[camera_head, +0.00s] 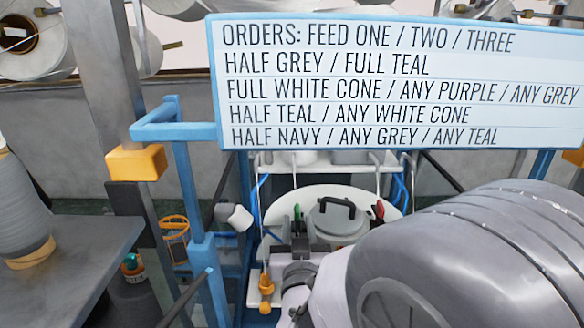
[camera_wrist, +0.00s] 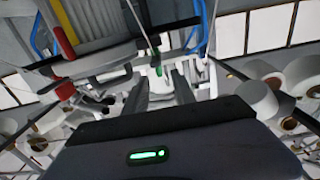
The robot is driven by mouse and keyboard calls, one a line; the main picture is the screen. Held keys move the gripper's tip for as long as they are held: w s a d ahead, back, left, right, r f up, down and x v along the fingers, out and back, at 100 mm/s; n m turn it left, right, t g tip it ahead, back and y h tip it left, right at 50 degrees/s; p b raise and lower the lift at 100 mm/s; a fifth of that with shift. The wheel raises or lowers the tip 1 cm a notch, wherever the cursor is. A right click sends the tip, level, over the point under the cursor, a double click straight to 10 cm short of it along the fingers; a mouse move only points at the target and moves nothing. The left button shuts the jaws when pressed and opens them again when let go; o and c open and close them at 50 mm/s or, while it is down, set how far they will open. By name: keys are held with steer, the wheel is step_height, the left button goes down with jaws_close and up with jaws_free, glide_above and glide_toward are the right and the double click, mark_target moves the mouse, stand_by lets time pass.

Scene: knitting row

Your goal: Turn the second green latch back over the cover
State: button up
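A green latch (camera_head: 297,212) stands upright at the left edge of the grey round cover (camera_head: 330,226), which has a dark handle (camera_head: 338,207). A red latch (camera_head: 378,209) is at the cover's right edge. I make out only one green latch. In the wrist view a small green latch (camera_wrist: 158,71) shows just beyond and between the fingertips of my gripper (camera_wrist: 160,82). The fingers are apart with nothing visible between them. Whether they touch the latch cannot be told. In the head view my grey arm covers the cover's lower right side.
The cover sits on a white round plate (camera_head: 272,212) inside a blue frame (camera_head: 203,262). A large order sign (camera_head: 395,85) hangs above. A grey table (camera_head: 75,255) with a grey yarn cone (camera_head: 22,215) is at left. Blue posts and tubes leave little room around the plate.

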mark_target(298, 216)
steer(key=w, duration=0.6)
steer(key=shift+f+p, duration=0.1)
steer(key=shift+p, duration=0.2)
jaws_close()
